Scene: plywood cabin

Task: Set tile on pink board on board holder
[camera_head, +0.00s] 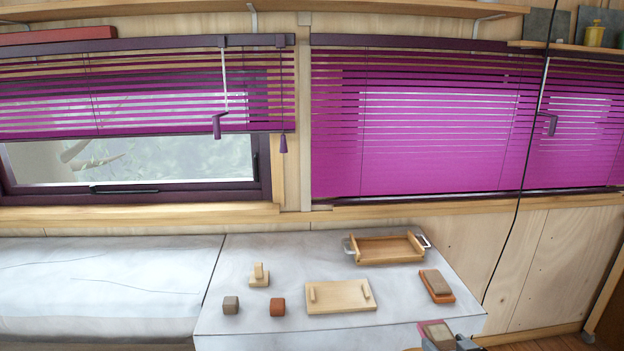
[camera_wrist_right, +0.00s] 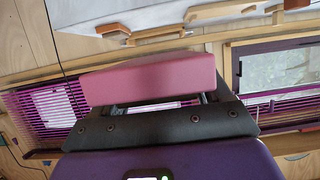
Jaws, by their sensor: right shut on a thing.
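A pink board (camera_head: 427,326) with a taupe tile (camera_head: 438,331) on it is at the bottom of the head view, right of centre. My right gripper (camera_head: 446,343) is there, shut on the pink board, beyond the table's front edge. The pink board (camera_wrist_right: 150,80) fills the middle of the right wrist view, across the dark gripper; the tile cannot be made out there. A pale wooden board holder (camera_head: 340,303), flat with two upright end pieces, lies empty on the white table, up and left of the gripper. My left gripper is not in view.
On the white table (camera_head: 240,322) are an orange board (camera_head: 442,298) with a taupe tile (camera_head: 436,281), a wooden tray (camera_head: 384,250) with metal handles, a small wooden stand (camera_head: 259,279), a grey block (camera_head: 231,305) and a red block (camera_head: 277,307). A cable hangs at right.

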